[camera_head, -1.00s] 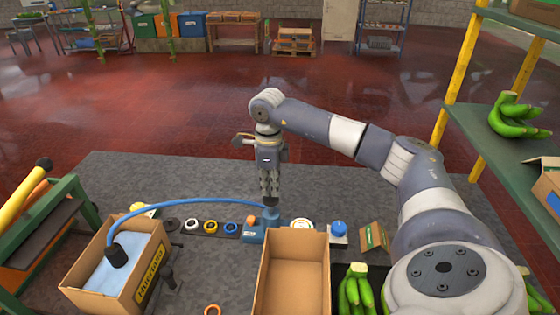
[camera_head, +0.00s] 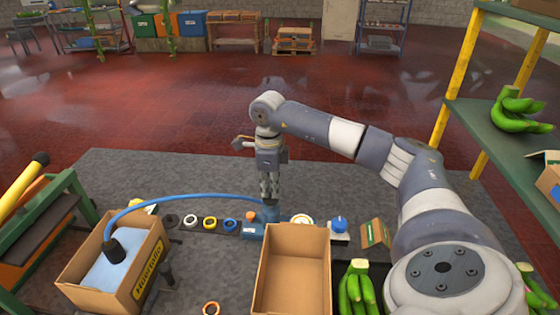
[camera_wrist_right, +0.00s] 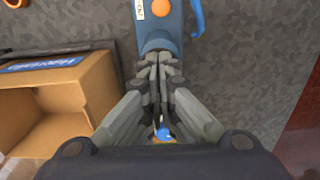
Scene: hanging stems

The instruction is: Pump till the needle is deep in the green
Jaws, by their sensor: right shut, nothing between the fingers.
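The blue pump (camera_head: 254,231) stands on the grey floor behind the open carton, with an orange button (camera_head: 252,217) on top and a blue hose (camera_head: 185,199) curving left. My right gripper (camera_head: 269,197) points straight down at the pump's right end, its fingers shut and empty. In the right wrist view the fingertips (camera_wrist_right: 158,62) are together at the end of the blue pump body (camera_wrist_right: 160,28); whether they touch it I cannot tell. A round white dial (camera_head: 301,220) is just right of the pump; its needle and green zone are too small to read. My left gripper is out of view.
An open empty carton (camera_head: 268,275) stands in front of the pump. A carton with a pale blue lining (camera_head: 147,292) takes the hose end at left. Coloured rings (camera_head: 210,223), a blue knob (camera_head: 339,223) and green bananas (camera_head: 357,290) are nearby. A shelf (camera_head: 500,150) is at right.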

